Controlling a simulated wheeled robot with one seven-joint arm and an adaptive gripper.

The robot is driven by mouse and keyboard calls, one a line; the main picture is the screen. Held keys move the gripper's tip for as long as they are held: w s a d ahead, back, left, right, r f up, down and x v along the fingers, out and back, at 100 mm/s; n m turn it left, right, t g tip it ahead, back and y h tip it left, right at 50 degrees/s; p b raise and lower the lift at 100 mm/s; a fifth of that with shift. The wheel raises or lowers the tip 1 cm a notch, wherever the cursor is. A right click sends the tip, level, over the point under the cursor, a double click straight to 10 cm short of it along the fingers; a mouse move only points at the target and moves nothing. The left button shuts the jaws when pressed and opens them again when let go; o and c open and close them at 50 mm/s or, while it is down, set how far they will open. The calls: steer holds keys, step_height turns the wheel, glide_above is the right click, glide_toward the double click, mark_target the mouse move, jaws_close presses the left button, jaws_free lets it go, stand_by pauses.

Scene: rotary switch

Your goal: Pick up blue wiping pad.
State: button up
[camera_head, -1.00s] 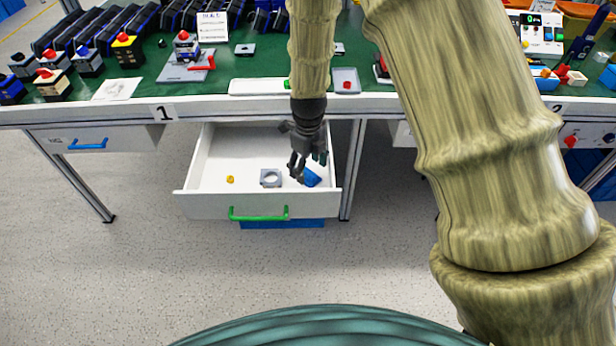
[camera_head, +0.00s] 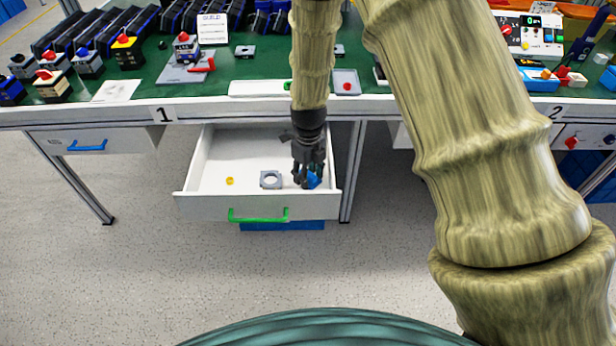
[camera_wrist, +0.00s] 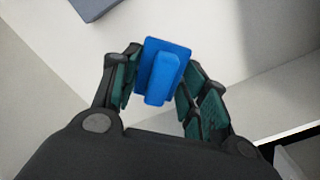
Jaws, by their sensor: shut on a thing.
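The blue wiping pad (camera_head: 313,180) is at the right end of the open white drawer (camera_head: 213,206). In the wrist view the pad (camera_wrist: 177,58) is a blue rectangular plate with a raised grip bar, and it sits between my two fingers. My gripper (camera_head: 308,177) reaches down into the drawer and is shut on the pad. The wrist view also shows my gripper (camera_wrist: 160,88), with a finger on each side of the bar. I cannot tell whether the pad still touches the drawer floor.
A grey square part with a round hole (camera_head: 271,179) and a small yellow part (camera_head: 230,181) lie in the drawer, left of my gripper. The drawer has a green handle (camera_head: 258,214). The green-topped workbench (camera_head: 225,68) stands above and behind, crowded with devices.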

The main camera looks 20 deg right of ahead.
step_height(320, 180, up, 10)
steer(key=shift+p, duration=0.6)
steer(key=shift+o, duration=0.8)
steer(key=shift+c, duration=0.4)
